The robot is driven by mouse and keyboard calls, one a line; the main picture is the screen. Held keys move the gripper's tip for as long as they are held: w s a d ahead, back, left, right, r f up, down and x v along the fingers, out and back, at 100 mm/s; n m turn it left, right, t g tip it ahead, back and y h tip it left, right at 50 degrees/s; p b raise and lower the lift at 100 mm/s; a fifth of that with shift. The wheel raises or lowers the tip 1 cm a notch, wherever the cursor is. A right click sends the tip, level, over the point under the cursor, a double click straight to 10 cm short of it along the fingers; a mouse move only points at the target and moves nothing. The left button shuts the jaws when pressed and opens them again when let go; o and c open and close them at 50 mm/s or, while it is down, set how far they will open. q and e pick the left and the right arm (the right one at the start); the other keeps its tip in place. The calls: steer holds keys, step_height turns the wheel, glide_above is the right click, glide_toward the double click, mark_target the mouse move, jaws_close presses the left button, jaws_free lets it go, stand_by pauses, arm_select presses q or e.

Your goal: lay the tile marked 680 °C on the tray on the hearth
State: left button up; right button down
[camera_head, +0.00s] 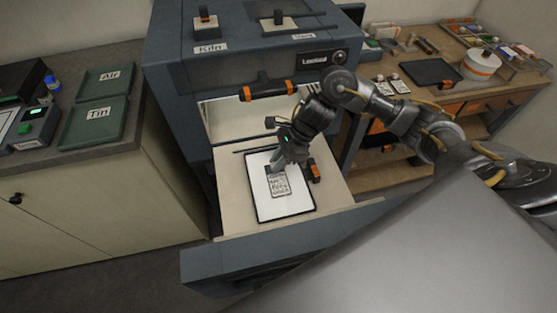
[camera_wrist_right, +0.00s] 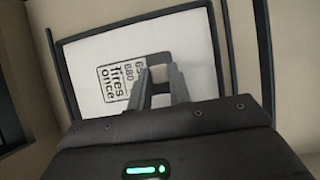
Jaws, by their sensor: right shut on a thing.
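The tile (camera_head: 279,186) is a small pale plate with dark lettering, in the middle of the head view. In the right wrist view the tile (camera_wrist_right: 122,82) reads "680" and "fires once". The tray (camera_head: 296,207) is white with a dark rim and lies on the pale hearth (camera_head: 335,195). The tile is over the tray's white surface, flat or nearly so; I cannot tell whether it touches. My right gripper (camera_head: 275,170) reaches down over the tray and is shut on the tile's edge. The fingertips (camera_wrist_right: 158,75) show beside the lettering. My left gripper is not in view.
The blue-grey kiln (camera_head: 185,70) rises behind the hearth, with an orange-ended handle (camera_head: 268,91) above the opening. Dark rods lie beside the tray. Green trays marked Air (camera_head: 122,78) and Tin (camera_head: 75,135) are on the left counter. A wooden bench (camera_head: 480,92) stands at right.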

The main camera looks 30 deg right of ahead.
steer(key=shift+f+b, duration=0.15)
steer(key=shift+b, duration=0.3)
stand_by(0.5)
steer(key=c, duration=1.2)
jaws_free()
steer(key=shift+r+p, duration=2.15)
steer(key=shift+r, duration=1.4)
